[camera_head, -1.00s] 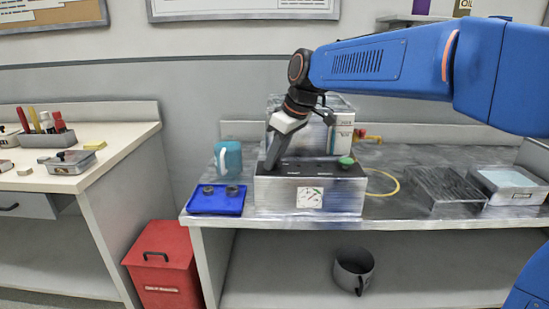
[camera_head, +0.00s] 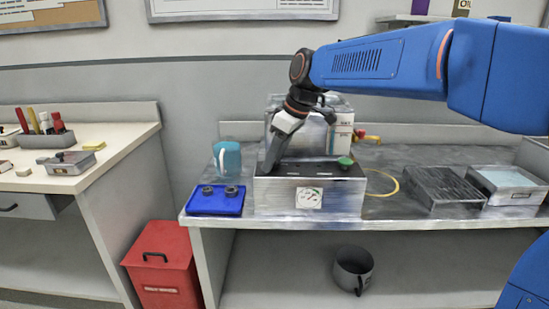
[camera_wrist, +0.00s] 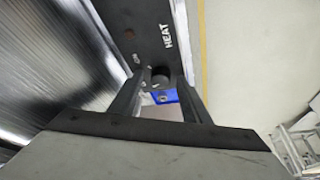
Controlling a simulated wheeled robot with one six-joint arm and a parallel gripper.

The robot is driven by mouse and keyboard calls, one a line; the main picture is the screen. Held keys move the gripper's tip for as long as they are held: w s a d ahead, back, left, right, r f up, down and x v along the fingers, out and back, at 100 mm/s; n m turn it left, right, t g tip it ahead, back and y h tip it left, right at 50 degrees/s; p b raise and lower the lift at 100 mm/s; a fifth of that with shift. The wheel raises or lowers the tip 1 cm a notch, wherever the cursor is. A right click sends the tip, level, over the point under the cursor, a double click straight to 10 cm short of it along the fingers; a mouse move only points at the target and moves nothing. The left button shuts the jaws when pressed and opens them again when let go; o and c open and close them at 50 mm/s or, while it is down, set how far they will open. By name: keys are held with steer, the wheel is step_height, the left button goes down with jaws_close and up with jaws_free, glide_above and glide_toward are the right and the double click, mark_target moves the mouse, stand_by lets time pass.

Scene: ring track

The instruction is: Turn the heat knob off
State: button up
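The metal control box (camera_head: 283,198) stands on the workbench with a dark top panel and a gauge label on its front. In the wrist view, the dark panel (camera_wrist: 143,22) bears the word HEAT, with a short dark round knob (camera_wrist: 160,76) below it. My gripper (camera_wrist: 160,84) has its two fingers apart, one on each side of the knob. I cannot tell if they touch it. In the head view my gripper (camera_head: 268,166) points down at the left end of the box top and hides the knob. A green knob (camera_head: 346,161) sits at the right end.
A blue tray (camera_head: 214,207) with two dark round parts and a blue mug (camera_head: 227,158) stand left of the box. A yellow ring (camera_head: 384,183), a dark ribbed tray (camera_head: 446,187) and a grey tray (camera_head: 508,184) lie to the right. A red bin (camera_head: 163,265) stands on the floor.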

steer(key=v, duration=1.7)
steer(key=shift+r, duration=0.25)
steer(key=s+d+f+m+t+h, duration=0.1)
steer(key=s+d+f+m+h, duration=0.1)
steer(key=s+d+f+m, duration=0.4)
steer(key=s+d+f+m+t+h, duration=0.1)
steer(key=s+d+f+m, duration=0.5)
steer(key=s+d+f, duration=1)
steer(key=s+f+h, duration=0.1)
steer(key=s+f, duration=0.4)
steer(key=f, duration=0.4)
steer(key=shift+d+m+t, duration=0.3)
steer(key=shift+m+t, duration=0.1)
steer(key=shift+s+f, duration=0.1)
